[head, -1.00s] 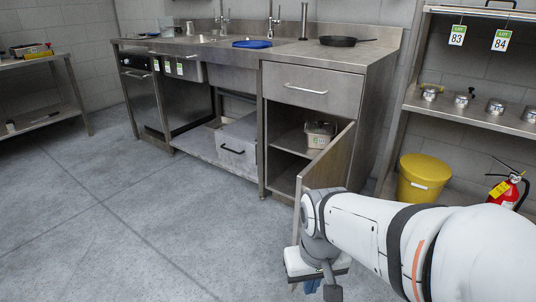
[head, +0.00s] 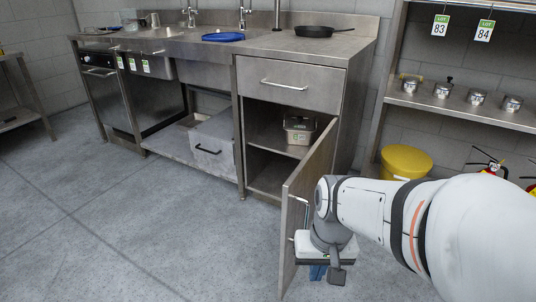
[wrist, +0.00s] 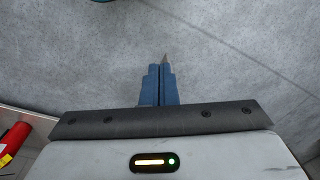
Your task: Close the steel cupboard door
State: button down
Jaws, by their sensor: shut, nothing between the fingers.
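The steel cupboard door (head: 317,167) stands wide open in the head view, hinged at the cupboard's right side and swung out toward me. Its outer face, with an upright bar handle (head: 298,200), faces my arm. The cupboard (head: 268,180) is open, with a steel container (head: 299,130) on its shelf. My gripper (head: 318,272) points down on the outer side of the door, low near its free edge, and hides part of it. I cannot tell whether they touch. In the wrist view the blue fingers (wrist: 160,85) are together and empty above the floor.
A closed drawer (head: 290,82) is above the cupboard; a pan (head: 315,31) sits on the worktop. A yellow bucket (head: 405,160) and red fire extinguisher (head: 487,167) stand right, below a shelf of pots (head: 443,90). The floor (head: 150,220) left of the door is clear.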

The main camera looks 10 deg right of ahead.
jog(key=w+d+r+m+y+p, duration=0.2)
jog(key=w+r+m+y+p, duration=0.5)
jog(key=m+p, duration=0.65)
jog(key=m+t+p, duration=0.4)
jog(key=m+t, duration=0.1)
jog(key=m, duration=0.5)
send_near(289, 208)
notch_tip(289, 208, down, 3)
jog(key=a, duration=0.1)
jog(key=w+a, duration=0.1)
jog(key=a, duration=0.1)
jog(key=shift+w+f, duration=0.2)
jog(key=shift+w, duration=0.1)
jog(key=shift+w+a+h, duration=0.3)
jog(key=shift+w+a, duration=0.05)
jog(key=shift+a, duration=0.05)
